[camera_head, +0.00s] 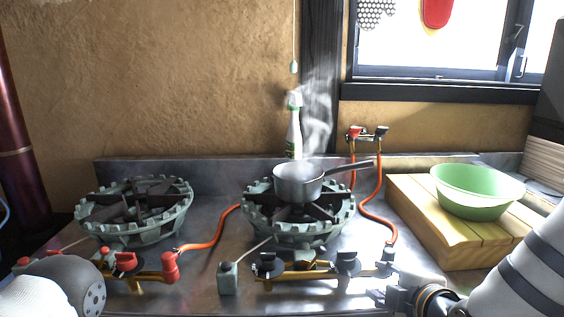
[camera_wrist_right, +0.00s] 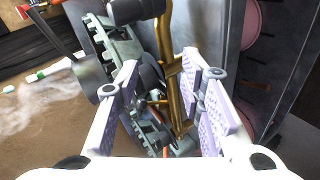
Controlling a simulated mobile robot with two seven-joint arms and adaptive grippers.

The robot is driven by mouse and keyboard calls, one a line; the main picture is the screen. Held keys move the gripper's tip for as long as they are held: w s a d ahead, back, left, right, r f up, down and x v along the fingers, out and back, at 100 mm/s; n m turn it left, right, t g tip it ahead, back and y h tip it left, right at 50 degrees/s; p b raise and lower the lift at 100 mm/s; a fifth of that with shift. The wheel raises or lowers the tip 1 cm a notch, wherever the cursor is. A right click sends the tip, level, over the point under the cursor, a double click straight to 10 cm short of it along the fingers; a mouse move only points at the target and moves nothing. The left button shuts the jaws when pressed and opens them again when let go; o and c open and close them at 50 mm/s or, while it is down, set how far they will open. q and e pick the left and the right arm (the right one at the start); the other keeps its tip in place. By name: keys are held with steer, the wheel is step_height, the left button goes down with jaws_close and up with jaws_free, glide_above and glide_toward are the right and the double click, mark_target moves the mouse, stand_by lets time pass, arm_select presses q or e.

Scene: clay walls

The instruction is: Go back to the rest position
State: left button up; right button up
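My right gripper (camera_head: 388,296) is at the lower right in the head view, low at the front of the stove, just right of the black knobs. In the right wrist view my right gripper (camera_wrist_right: 168,82) has its two pale fingers spread apart. The brass gas pipe (camera_wrist_right: 166,45) and a dark knob (camera_wrist_right: 138,10) show beyond the gap, and nothing is held. My left arm (camera_head: 62,284) reaches in at the lower left, but its fingers are out of view.
A grey pot (camera_head: 298,184) sits on the right burner (camera_head: 262,222); steam rises behind it. The left burner (camera_head: 135,215) is empty. A green bowl (camera_head: 478,190) rests on a wooden board (camera_head: 420,220). A spray bottle (camera_head: 294,130) and orange hoses (camera_head: 215,232) are near.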

steer(key=s+f+m+g, duration=0.6)
steer(key=s+f+m, duration=0.1)
steer(key=s+f, duration=0.95)
steer(key=s+d+f+m+g, duration=0.1)
steer(key=s+f+m+g, duration=0.1)
steer(key=s, duration=0.7)
steer(key=s+d+f+m+g+h, duration=0.1)
steer(key=s+f+m+g, duration=0.1)
steer(key=s+m, duration=0.3)
steer(key=s+d+f+m+g, duration=0.1)
steer(key=s+f+m+g, duration=0.1)
steer(key=s, duration=1)
steer(key=shift+s+m+g+h+p, duration=0.35)
steer(key=shift+m+g, duration=0.35)
steer(key=shift+g, duration=0.5)
